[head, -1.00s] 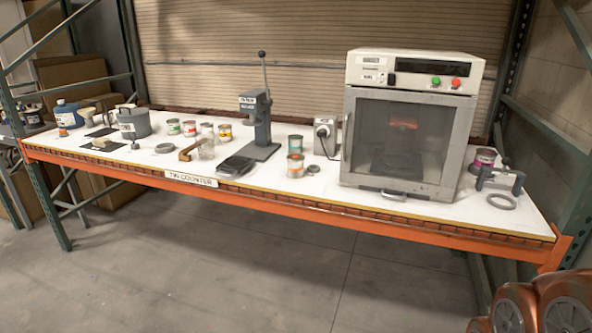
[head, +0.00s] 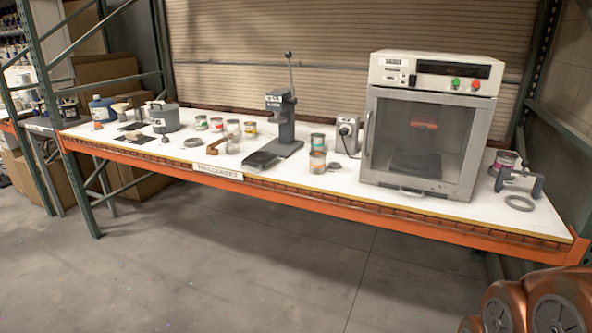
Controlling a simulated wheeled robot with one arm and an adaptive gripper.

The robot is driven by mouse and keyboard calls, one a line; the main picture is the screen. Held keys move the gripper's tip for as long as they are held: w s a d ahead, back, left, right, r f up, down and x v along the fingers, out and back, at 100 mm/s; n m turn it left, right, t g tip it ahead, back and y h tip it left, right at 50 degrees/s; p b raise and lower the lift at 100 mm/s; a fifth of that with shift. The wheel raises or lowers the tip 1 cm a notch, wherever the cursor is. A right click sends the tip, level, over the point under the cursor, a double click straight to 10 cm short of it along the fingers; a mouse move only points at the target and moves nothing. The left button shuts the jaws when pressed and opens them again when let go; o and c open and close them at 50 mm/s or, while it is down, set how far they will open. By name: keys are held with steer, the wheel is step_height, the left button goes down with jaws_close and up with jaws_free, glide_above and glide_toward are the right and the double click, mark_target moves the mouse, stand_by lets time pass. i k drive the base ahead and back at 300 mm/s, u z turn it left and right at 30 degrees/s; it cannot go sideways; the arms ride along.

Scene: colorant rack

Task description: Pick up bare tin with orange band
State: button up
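A small metal tin with an orange band (head: 317,163) stands upright on the white counter top, near its front edge, left of the big cabinet. A similar tin with a teal-green band (head: 317,141) stands close behind it. The front tin looks slightly blurred in the head view, and I cannot see whether it has a lid.
The counter (head: 340,190) has an orange front beam. A glass-doored cabinet (head: 425,125) and a grey box (head: 347,134) stand right of the tins, a lever press (head: 283,125) left. A small grey ring (head: 335,166) lies beside the tin.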

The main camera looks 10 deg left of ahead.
mark_target(316, 165)
steer(key=u, duration=0.25)
steer(key=k, duration=0.4)
steer(key=u, duration=1.25)
steer(key=i, duration=1.2)
steer(key=u, duration=0.1)
